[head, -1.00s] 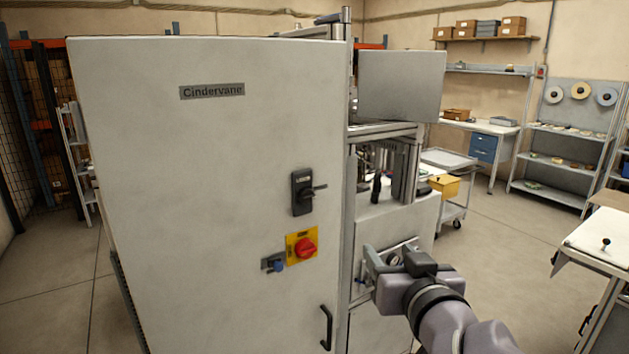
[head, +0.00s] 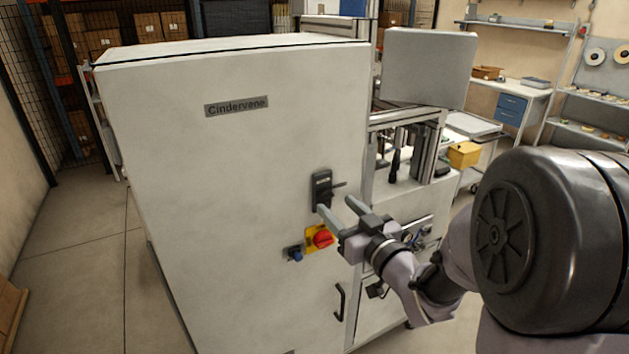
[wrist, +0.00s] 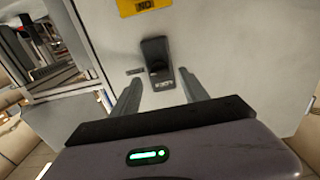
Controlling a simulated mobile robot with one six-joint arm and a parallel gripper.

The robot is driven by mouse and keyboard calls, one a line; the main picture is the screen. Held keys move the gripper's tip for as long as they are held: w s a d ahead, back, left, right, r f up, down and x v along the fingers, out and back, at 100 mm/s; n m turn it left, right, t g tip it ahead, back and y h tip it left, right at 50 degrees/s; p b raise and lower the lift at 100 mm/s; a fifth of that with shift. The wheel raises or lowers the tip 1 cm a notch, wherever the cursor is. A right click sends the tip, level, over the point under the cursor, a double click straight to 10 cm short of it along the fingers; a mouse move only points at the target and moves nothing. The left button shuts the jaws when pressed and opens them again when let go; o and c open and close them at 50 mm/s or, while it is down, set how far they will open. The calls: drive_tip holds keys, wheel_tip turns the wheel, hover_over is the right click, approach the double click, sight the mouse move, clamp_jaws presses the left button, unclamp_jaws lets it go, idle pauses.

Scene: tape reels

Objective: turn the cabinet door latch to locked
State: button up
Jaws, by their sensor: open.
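The cabinet door latch (head: 321,192) is a dark plate with a short lever on the pale cabinet door (head: 230,170). In the head view its lever sticks out to the right, about level. My gripper (head: 336,204) is open and empty, its two fingers pointing at the door just in front of and below the latch. In the wrist view the latch (wrist: 157,62) shows beyond and between the fingertips of my gripper (wrist: 160,76). I see no contact with the lever. The small lettering on the latch is unreadable.
A red rotary switch (head: 322,238) on a yellow plate sits just below the latch, close to my gripper. A blue knob (head: 295,253) is beside it. A black door handle (head: 340,301) is lower down. An open machine bay (head: 405,150) stands right of the cabinet.

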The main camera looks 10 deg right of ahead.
sight(329, 198)
drive_tip(key=shift+x, duration=1.9)
clamp_jaws()
